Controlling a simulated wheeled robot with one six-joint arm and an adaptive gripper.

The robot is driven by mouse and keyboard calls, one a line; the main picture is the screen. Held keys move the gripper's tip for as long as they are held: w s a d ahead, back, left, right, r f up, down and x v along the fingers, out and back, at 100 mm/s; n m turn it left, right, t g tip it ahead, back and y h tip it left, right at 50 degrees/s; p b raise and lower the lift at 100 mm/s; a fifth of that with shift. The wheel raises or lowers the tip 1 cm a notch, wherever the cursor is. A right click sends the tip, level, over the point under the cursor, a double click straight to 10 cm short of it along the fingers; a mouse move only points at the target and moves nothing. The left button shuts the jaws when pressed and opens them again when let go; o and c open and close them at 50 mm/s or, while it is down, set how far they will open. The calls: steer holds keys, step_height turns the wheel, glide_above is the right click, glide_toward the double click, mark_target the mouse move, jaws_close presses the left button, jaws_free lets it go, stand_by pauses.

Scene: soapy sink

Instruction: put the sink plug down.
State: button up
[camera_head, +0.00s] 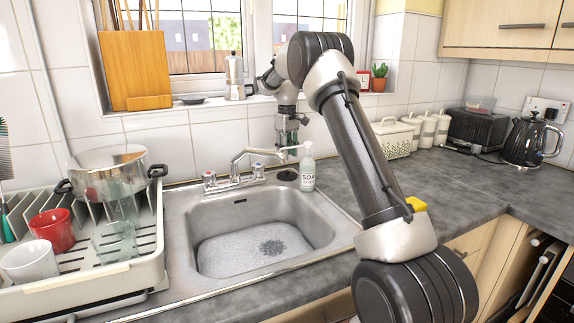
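A dark round disc that looks like the sink plug (287,175) lies on the back ledge of the metal sink (325,216), just left of the soap bottle (307,168). My gripper (290,148) hangs pointing down above the disc, with a gap between them. The fingers are small and dark, and I cannot tell whether they are open or shut. I see nothing clearly held in them.
The tap (250,158) stands close left of my gripper. A drying rack (150,270) with a pot (108,170), a red mug (52,230), a white cup (29,262) and glasses fills the left. A yellow block (416,204) lies behind my arm. The right worktop is mostly clear.

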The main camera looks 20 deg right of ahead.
steer(key=s+r, duration=0.4)
steer(key=r, duration=0.6)
steer(key=s+a+r+m+t, duration=0.1)
steer(key=s+r, duration=0.3)
steer(key=s, duration=0.3)
steer(key=s+a+r+m+t, duration=0.1)
steer(key=s+a+r, duration=0.15)
steer(key=s, duration=0.45)
steer(key=s+r+t, duration=0.1)
steer(key=s, duration=1.4)
steer(key=s+f+m, duration=0.1)
steer(key=s+f, duration=0.3)
steer(key=s, duration=0.3)
steer(key=s+a+f+m+t, duration=0.1)
steer(key=s+f, duration=0.2)
steer(key=s, duration=0.4)
steer(key=shift+s+a+f, duration=0.25)
steer(key=shift+a+f, duration=0.05)
steer(key=shift+f, duration=0.05)
